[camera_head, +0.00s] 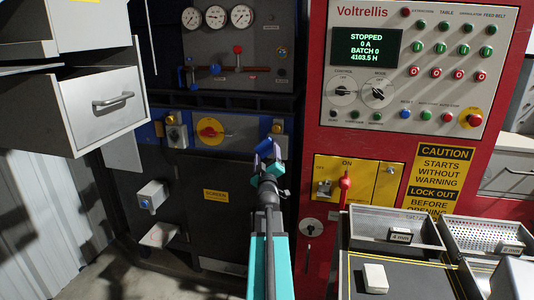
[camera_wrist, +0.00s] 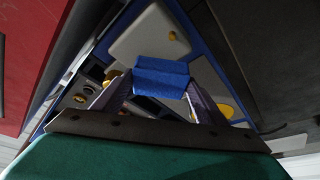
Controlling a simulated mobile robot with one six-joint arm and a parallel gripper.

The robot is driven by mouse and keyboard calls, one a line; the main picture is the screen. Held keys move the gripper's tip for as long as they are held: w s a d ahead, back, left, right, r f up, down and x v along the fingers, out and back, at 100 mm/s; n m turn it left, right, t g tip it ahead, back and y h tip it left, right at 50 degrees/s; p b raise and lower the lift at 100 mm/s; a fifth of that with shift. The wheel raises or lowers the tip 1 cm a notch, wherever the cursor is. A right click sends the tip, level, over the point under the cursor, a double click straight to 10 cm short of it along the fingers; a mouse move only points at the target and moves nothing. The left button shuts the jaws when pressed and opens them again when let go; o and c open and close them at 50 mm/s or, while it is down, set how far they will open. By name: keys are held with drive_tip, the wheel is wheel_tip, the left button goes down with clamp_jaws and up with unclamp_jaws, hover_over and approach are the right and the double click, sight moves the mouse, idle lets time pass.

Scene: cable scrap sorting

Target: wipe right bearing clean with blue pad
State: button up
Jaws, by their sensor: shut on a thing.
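The blue pad (camera_head: 264,146) is held at the tip of my gripper (camera_head: 269,163), in front of the dark machine panel. In the wrist view the blue pad (camera_wrist: 160,75) sits between the two fingers of my gripper (camera_wrist: 161,88), which are shut on it. The right bearing (camera_head: 278,126) appears as a small brass-yellow fitting just above and right of the pad, partly hidden by the gripper. I cannot tell whether the pad touches it. The left fitting (camera_head: 172,118) is similar, above a grey block. In the wrist view, a yellow round part (camera_wrist: 226,111) shows beside the right finger.
A red-and-yellow rotary switch (camera_head: 210,130) lies between the fittings. The red control cabinet (camera_head: 316,130) stands close on the right, with a red-handled lever (camera_head: 345,182). An open drawer unit (camera_head: 100,105) juts out at left. Perforated trays (camera_head: 395,218) stand at lower right.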

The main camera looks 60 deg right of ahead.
drive_tip(key=shift+s+a+b, duration=0.25)
drive_tip(key=shift+s+a, duration=0.05)
drive_tip(key=shift+a, duration=0.55)
drive_tip(key=shift+s+a+b, duration=0.25)
drive_tip(key=shift+a, duration=0.65)
drive_tip(key=shift+s+a+b, duration=0.25)
drive_tip(key=shift+s+a, duration=0.05)
drive_tip(key=shift+a, duration=0.55)
drive_tip(key=shift+s+a+f+b, duration=0.15)
drive_tip(key=shift+s+a+b, duration=0.1)
drive_tip(key=shift+a+b, duration=0.6)
drive_tip(key=b, duration=0.5)
drive_tip(key=shift+s+a, duration=0.1)
drive_tip(key=shift+a, duration=0.1)
drive_tip(key=b, duration=0.2)
drive_tip(key=shift+s+a+b, duration=0.1)
drive_tip(key=shift+a+b, duration=0.2)
drive_tip(key=shift+a, duration=0.1)
